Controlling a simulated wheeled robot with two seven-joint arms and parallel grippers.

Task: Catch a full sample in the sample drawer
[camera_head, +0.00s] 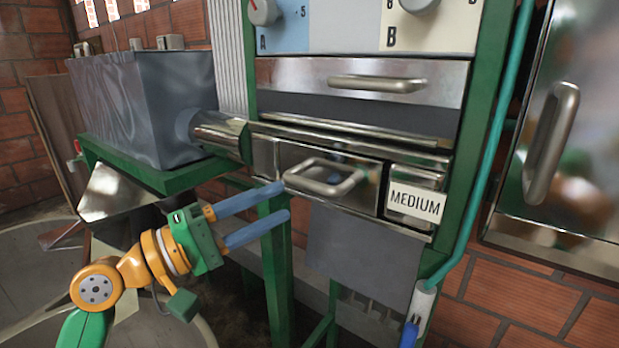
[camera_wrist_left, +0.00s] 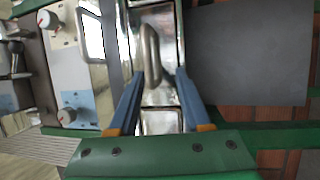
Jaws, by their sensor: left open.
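The sample drawer (camera_head: 350,190) is a small metal drawer with a bar handle, low on the green-framed machine, beside a label reading MEDIUM (camera_head: 415,204). Its front looks shut or nearly so; I cannot tell exactly. My left gripper (camera_head: 287,201) is open, its two blue fingers pointing at the drawer handle (camera_head: 324,180) from the left. In the left wrist view the handle (camera_wrist_left: 151,55) stands just ahead of the gap between the fingers (camera_wrist_left: 158,88), and nothing is held. The drawer's inside is hidden. My right gripper is not in view.
A wider panel with a handle (camera_head: 376,84) sits above the drawer. Two knobs marked A and B (camera_head: 264,11) are at the top. A metal hopper box (camera_head: 150,105) stands left, a large handled metal door (camera_head: 560,140) right. A grey plate (camera_head: 350,250) hangs below the drawer.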

